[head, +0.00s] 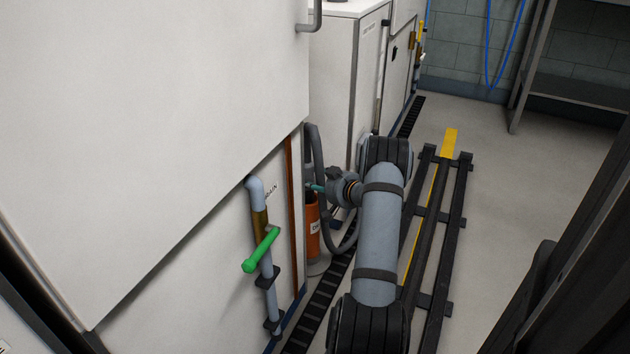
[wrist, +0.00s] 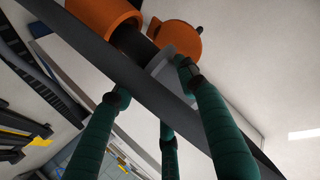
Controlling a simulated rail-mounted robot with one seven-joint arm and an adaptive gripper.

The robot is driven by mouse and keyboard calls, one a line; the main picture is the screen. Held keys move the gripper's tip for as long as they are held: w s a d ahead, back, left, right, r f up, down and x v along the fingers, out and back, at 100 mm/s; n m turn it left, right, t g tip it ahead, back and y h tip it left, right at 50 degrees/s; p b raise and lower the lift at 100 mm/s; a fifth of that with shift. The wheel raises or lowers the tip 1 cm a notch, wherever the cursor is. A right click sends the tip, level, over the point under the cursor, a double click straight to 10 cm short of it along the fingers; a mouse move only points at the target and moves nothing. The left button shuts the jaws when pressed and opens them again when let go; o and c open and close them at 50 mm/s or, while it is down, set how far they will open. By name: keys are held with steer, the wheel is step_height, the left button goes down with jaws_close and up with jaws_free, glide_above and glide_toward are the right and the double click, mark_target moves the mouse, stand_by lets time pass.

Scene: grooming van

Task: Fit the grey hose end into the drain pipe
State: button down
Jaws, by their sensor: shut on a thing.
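The orange drain pipe (head: 312,240) stands upright beside the white cabinet in the head view, with a label on its front. The wrist view shows its orange rim (wrist: 98,14) and dark mouth, with a round orange part (wrist: 182,38) beside it. The grey hose (head: 316,147) arches above the pipe and loops down to its right. My gripper (head: 317,188) is at the top of the pipe, with green fingers, shut on the hose. In the wrist view a small grey piece lies between the fingertips (wrist: 155,85). Whether the hose end is inside the pipe is hidden.
A grey-blue pipe with a green lever (head: 262,248) stands left of the drain pipe on the white wall. A black floor grating (head: 325,300) runs alongside. My rail lies on the right, with open floor beyond (head: 500,180).

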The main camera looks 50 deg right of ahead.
mark_target(313, 194)
steer(key=shift+f, duration=0.1)
stand_by(0.5)
steer(key=shift+f+b, duration=1.5)
steer(key=shift+f, duration=0.85)
steer(key=shift+s+a+f, duration=0.1)
steer(key=shift+s+f, duration=0.05)
steer(key=shift+f, duration=0.1)
steer(key=c, duration=1.3)
jaws_free()
steer(key=shift+f, duration=0.1)
steer(key=o, duration=0.4)
steer(key=shift+c, duration=0.2)
steer(key=shift+r, duration=0.2)
steer(key=v, duration=1.1)
steer(key=shift+s+r, duration=0.25)
steer(key=shift+s, duration=0.05)
